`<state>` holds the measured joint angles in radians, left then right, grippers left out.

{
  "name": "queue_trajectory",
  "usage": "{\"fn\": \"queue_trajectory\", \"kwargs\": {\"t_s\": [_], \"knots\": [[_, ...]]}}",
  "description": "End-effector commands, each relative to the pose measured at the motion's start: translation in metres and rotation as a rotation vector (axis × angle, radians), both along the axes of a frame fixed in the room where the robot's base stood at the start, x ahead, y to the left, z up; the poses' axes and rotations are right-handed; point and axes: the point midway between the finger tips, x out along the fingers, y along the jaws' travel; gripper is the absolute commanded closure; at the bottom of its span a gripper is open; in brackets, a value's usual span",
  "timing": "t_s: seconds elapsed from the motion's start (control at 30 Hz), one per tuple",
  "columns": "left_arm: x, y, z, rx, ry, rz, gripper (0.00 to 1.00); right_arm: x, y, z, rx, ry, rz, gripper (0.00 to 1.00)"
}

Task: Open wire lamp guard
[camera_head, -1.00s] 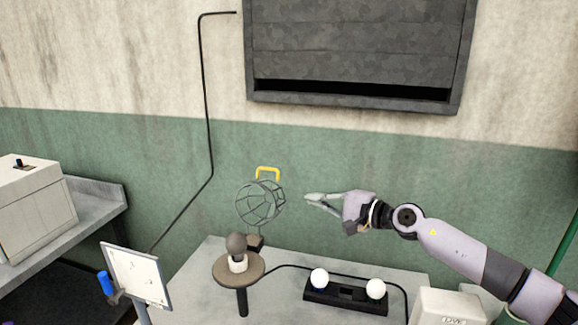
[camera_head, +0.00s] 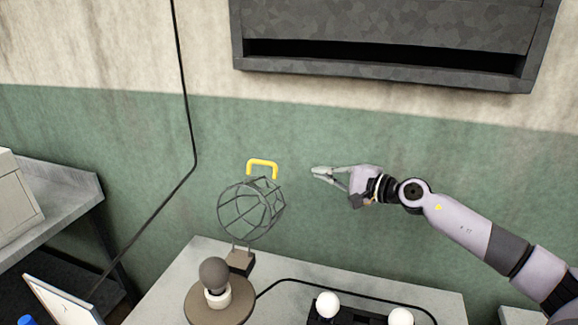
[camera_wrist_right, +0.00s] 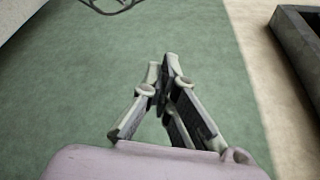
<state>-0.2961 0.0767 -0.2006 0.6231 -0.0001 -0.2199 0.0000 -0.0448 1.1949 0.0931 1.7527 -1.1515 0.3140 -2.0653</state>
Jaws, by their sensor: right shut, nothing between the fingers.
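The wire lamp guard (camera_head: 251,209), a grey round cage, stands raised on a dark block (camera_head: 240,262) behind the lamp. Its yellow handle (camera_head: 262,163) is at the top. The dark round bulb (camera_head: 214,273) sits uncovered in a white socket on a brown disc (camera_head: 236,307), apart from the cage. My right gripper (camera_head: 318,172) is shut and empty, right of the handle at about its height, with a gap between them. In the right wrist view its fingertips (camera_wrist_right: 165,72) meet, and curved wire (camera_wrist_right: 118,6) shows at the top edge. My left gripper is not in view.
A black fixture with two white bulbs (camera_head: 327,304) stands on the grey table (camera_head: 175,275). A black cable runs from the lamp to the right. A dark wall box (camera_head: 390,50) hangs above. The green wall (camera_head: 340,130) is close behind the guard.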

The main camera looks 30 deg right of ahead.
Motion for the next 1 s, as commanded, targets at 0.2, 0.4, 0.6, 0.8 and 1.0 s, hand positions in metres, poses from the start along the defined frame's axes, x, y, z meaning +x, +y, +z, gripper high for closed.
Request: {"fn": "queue_trajectory", "kwargs": {"t_s": [0.2,0.4,0.6,0.8,1.0], "knots": [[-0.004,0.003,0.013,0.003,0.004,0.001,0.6,0.015,0.005,0.004,0.003,-0.004,-0.002,1.0],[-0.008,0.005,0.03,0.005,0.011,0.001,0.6,0.039,0.014,0.002,0.004,-0.005,-0.002,1.0],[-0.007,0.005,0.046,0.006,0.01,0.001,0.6,0.068,0.026,-0.002,0.005,-0.002,-0.001,1.0],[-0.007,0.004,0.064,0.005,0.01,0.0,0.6,0.091,0.038,-0.004,0.001,0.001,0.002,1.0],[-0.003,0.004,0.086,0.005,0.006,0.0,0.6,0.077,0.052,0.001,-0.001,0.002,0.003,1.0]]}}
